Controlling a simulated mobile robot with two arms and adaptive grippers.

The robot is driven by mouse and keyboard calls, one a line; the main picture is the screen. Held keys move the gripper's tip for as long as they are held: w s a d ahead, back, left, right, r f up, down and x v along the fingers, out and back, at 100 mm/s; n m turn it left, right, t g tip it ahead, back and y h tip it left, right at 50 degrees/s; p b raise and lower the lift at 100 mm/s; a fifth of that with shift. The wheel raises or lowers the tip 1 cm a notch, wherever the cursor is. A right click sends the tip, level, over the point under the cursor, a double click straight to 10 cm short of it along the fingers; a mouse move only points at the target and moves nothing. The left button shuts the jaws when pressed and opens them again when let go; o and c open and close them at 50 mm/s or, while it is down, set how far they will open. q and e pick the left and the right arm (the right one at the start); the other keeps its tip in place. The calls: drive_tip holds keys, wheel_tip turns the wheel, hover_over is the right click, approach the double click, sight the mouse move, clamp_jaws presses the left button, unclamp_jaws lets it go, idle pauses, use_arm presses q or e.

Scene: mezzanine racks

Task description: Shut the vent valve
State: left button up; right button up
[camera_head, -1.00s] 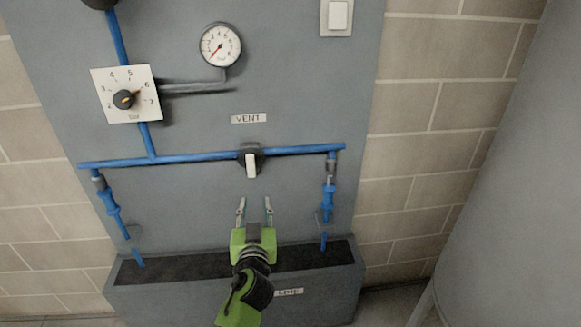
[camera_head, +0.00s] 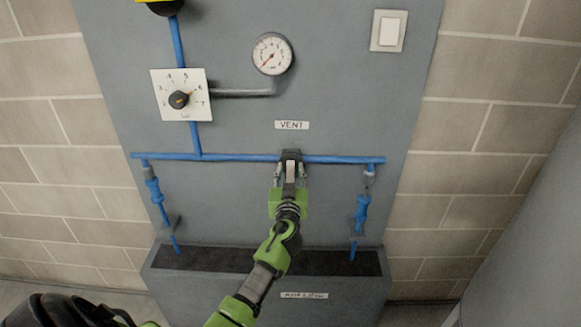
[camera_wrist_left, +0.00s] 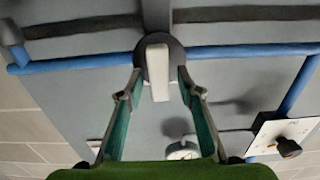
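The vent valve (camera_head: 290,157) has a dark body on the horizontal blue pipe, below the VENT label (camera_head: 292,125). In the left wrist view the left gripper (camera_wrist_left: 160,92) is open, with a visible gap between each finger and the handle. My right gripper is not in view.
A dial regulator (camera_head: 180,99) and a pressure gauge (camera_head: 272,54) sit above on the grey panel (camera_head: 345,95). Blue couplings (camera_head: 362,212) hang at both pipe ends over a dark-topped trough (camera_head: 225,259). A white switch (camera_head: 389,31) is at upper right.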

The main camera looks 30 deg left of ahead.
use_arm(q)
drive_tip(key=shift+w+a, duration=0.25)
drive_tip(key=shift+w, duration=0.2)
clamp_jaws()
